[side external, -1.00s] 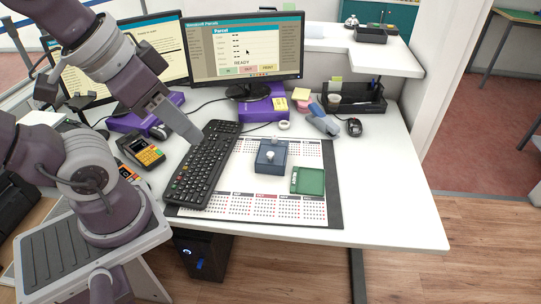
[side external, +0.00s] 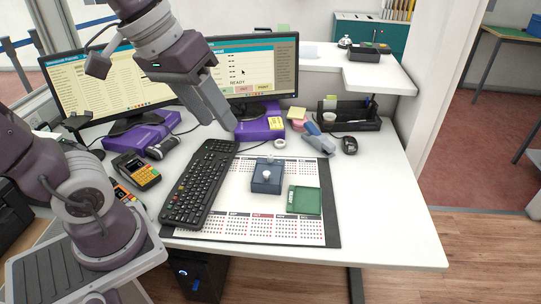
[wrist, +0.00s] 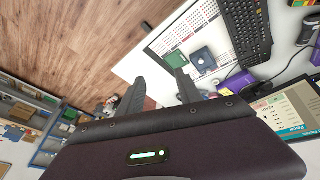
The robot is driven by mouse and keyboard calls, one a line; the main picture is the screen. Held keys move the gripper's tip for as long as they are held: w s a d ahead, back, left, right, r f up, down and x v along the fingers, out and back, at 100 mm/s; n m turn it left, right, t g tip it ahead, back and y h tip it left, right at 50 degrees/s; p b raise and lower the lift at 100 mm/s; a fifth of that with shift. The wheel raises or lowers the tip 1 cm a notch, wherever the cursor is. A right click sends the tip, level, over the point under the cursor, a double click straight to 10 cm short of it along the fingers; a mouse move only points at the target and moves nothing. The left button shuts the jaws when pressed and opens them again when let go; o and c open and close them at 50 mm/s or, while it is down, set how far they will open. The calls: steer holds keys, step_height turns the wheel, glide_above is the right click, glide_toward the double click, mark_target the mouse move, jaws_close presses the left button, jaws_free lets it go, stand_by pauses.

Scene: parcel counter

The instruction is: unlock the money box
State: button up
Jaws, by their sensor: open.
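A small blue box (side external: 267,178) with a pale round knob-like piece on top stands on the desk mat; I take it as the money box. A green flat box (side external: 305,201) lies just to its right and nearer. Both also show in the wrist view, the blue box (wrist: 203,60) beside the green one (wrist: 175,59). No key can be made out clearly. My gripper (side external: 224,118) is open and empty, in the air in front of the right monitor, above and to the left of the blue box, apart from it.
A black keyboard (side external: 200,184) lies left of the blue box on the calendar mat (side external: 245,225). A card terminal (side external: 136,170), a purple box (side external: 259,129), a stapler-like blue-grey item (side external: 319,139) and a black organizer (side external: 349,121) surround it. The desk's right side is clear.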

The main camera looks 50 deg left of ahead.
steer(key=w+a+f+n+g, duration=0.1)
steer(key=w+a+n, duration=0.2)
steer(key=w, duration=0.4)
steer(key=w+a+f+n, duration=0.1)
steer(key=w+a+n, duration=0.15)
steer(key=w, duration=0.35)
steer(key=n+g+y, duration=0.1)
steer(key=n+g, duration=0.2)
steer(key=n, duration=0.8)
glide_above(271, 157)
steer(key=f, duration=2.8)
steer(key=shift+s+a+f, duration=0.1)
steer(key=shift+s+f, duration=0.1)
steer(key=shift+f, duration=0.05)
step_height(271, 157, down, 7)
steer(key=shift+w, duration=0.15)
jaws_close()
